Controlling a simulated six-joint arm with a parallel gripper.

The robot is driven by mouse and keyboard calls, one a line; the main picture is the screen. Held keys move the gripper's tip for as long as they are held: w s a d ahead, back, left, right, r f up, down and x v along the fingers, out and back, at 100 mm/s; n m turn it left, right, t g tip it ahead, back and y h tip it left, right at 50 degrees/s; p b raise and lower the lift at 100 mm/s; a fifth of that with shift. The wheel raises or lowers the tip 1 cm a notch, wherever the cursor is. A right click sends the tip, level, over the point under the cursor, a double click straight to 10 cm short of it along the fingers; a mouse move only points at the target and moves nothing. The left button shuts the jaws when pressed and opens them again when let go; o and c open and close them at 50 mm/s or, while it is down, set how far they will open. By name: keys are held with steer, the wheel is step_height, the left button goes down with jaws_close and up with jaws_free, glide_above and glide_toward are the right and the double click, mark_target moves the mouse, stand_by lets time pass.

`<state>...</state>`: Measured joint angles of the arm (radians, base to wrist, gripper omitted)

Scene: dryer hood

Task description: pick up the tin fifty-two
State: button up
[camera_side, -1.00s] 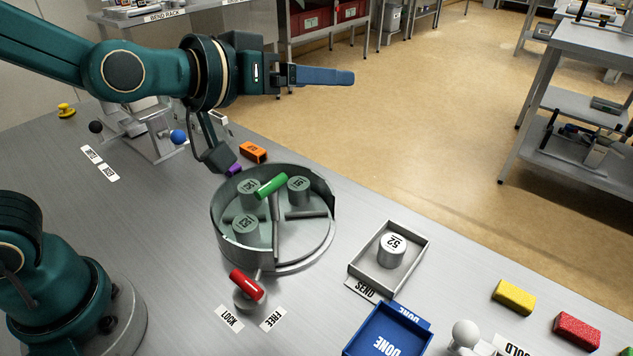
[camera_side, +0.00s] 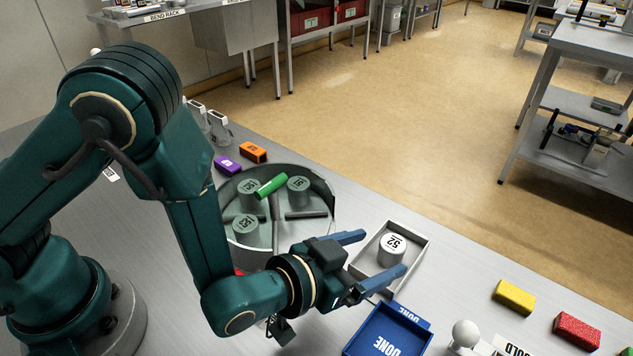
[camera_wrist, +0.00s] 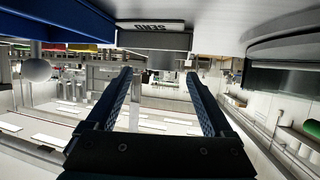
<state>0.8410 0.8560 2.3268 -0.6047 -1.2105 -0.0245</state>
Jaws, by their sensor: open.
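The tin fifty-two (camera_side: 392,249) is a short light-grey cylinder with "52" on its white top. It stands upright in the grey SEND tray (camera_side: 421,246) in the side view. My gripper (camera_side: 384,252) is open, with its two blue fingers spread toward the tray. In the side view one finger shows to the left of the tin and the other in front of it; I cannot tell the exact gap. The wrist view shows both open fingers (camera_wrist: 157,80) with nothing visibly held between them.
A round hood (camera_side: 325,190) with several tins and a green handle (camera_side: 271,186) stands left of the tray. The blue DONE tray (camera_side: 388,335) is close in front. Yellow (camera_side: 514,297) and red (camera_side: 577,333) blocks lie at the right.

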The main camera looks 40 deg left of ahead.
mark_target(387, 248)
steer(key=shift+x, duration=2.1)
steer(key=shift+r, duration=0.1)
jaws_close()
steer(key=shift+r, duration=0.2)
